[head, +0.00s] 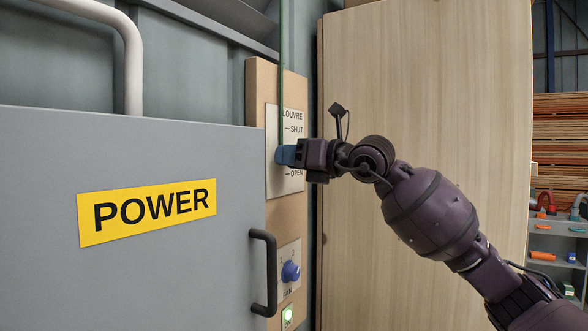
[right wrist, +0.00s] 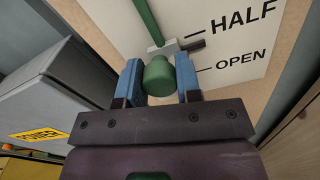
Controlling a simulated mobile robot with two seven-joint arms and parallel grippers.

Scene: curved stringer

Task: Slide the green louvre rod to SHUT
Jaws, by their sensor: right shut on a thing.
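The green louvre rod (head: 281,60) runs down the wall to a pale plate (head: 271,185) lettered LOUVRE, SHUT and OPEN. My right gripper (head: 284,155) is at the plate, between the SHUT and OPEN marks, and hides the rod's lower end in the head view. In the right wrist view its blue fingers (right wrist: 158,82) are shut on the rod's green knob (right wrist: 158,75). A grey bracket (right wrist: 172,48) crosses the rod above the knob, close to the HALF mark (right wrist: 240,20). The OPEN mark (right wrist: 240,64) is lower, to the right of the fingers. My left gripper is out of view.
A grey cabinet with a yellow POWER label (head: 147,211) and a dark handle (head: 264,272) stands at left. Below the plate are a blue knob (head: 290,271) and a lit green button (head: 287,316). A tall wooden panel (head: 425,80) stands right of the plate, behind my arm.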

